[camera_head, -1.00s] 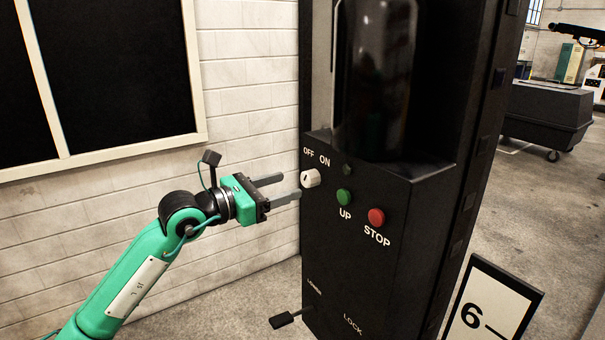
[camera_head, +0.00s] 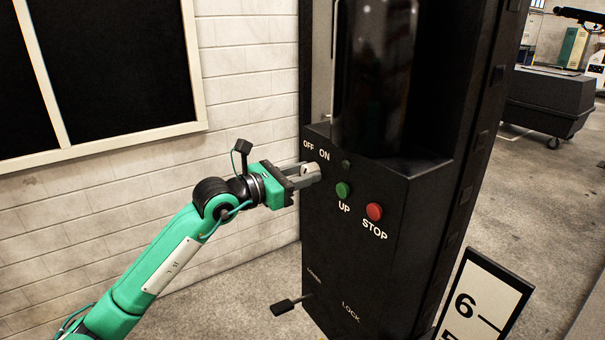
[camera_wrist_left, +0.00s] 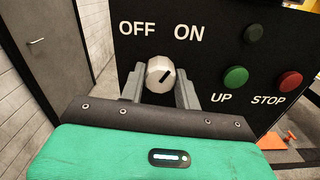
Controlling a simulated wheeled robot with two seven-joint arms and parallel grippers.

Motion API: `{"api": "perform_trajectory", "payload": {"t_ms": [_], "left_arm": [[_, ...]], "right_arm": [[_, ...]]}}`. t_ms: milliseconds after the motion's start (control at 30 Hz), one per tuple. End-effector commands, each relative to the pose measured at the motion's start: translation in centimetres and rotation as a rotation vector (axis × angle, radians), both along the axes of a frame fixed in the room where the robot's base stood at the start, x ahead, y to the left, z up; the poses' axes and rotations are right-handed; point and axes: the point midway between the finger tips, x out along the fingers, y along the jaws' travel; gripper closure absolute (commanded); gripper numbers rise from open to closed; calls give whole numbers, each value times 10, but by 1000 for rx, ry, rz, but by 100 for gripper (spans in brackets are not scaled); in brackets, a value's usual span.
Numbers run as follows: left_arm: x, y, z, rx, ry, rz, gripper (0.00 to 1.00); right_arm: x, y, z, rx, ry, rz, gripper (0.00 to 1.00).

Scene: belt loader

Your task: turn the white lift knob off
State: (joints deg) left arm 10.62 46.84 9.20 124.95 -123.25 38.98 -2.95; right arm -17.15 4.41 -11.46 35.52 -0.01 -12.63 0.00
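The white lift knob (camera_wrist_left: 160,75) is on the black control panel (camera_head: 345,260), below the OFF and ON labels. In the left wrist view its dark mark slants up and right, toward ON. My left gripper (camera_head: 310,173) reaches the panel from the left. Its two fingers lie close along both sides of the knob and appear shut on it. My right gripper is not in view.
A green UP button (camera_head: 343,190) and a red STOP button (camera_head: 374,211) sit right of the knob, with a small dark button (camera_head: 346,164) above. A lever (camera_head: 290,305) sticks out low on the left. A white brick wall (camera_head: 250,110) stands behind my arm.

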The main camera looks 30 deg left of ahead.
Motion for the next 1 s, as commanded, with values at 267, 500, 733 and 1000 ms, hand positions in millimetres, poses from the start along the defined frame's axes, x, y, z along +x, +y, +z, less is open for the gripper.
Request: {"api": "perform_trajectory", "payload": {"t_ms": [267,500,733,1000], "left_arm": [[0,0,0,-10,3,0,90],[0,0,1,-91,34,0,90],[0,0,3,-255,102,0,90],[0,0,4,-492,203,-1,90]], "right_arm": [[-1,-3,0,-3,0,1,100],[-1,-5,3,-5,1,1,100],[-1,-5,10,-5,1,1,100],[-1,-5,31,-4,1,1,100]]}}
